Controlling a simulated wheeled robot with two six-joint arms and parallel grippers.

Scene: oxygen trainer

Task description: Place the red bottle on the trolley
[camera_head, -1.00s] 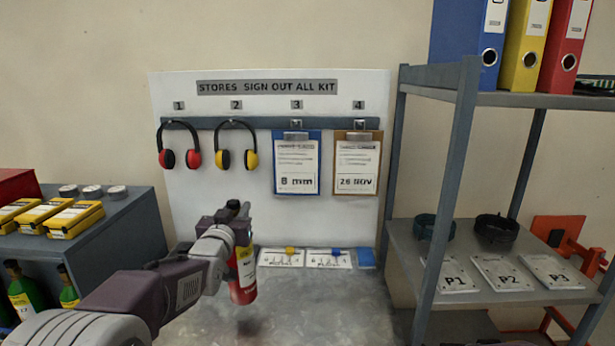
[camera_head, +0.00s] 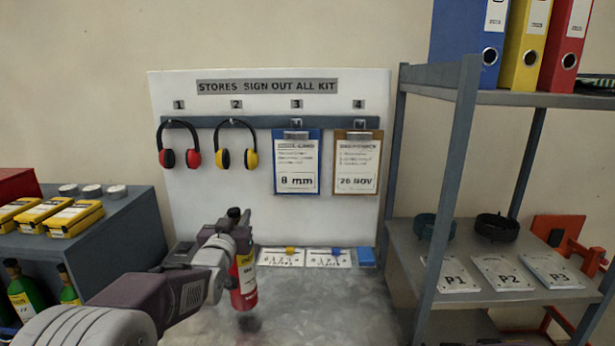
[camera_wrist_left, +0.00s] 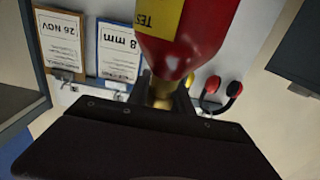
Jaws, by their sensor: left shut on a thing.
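The red bottle (camera_head: 243,281) has a yellow label and a dark top. My left gripper (camera_head: 238,228) is shut on its neck and holds it upright above the grey worktop, with a dark shadow below it. In the left wrist view the red bottle (camera_wrist_left: 190,35) fills the top middle, its brass neck between the fingers. My right gripper is not in view. I cannot make out a trolley for certain in these views.
A white board (camera_head: 220,190) with ear defenders and clipboards stands behind the worktop (camera_head: 310,305). A grey shelf unit (camera_head: 455,180) with plates and binders is at right. A dark cabinet (camera_head: 125,230) with yellow boxes and green bottles is at left.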

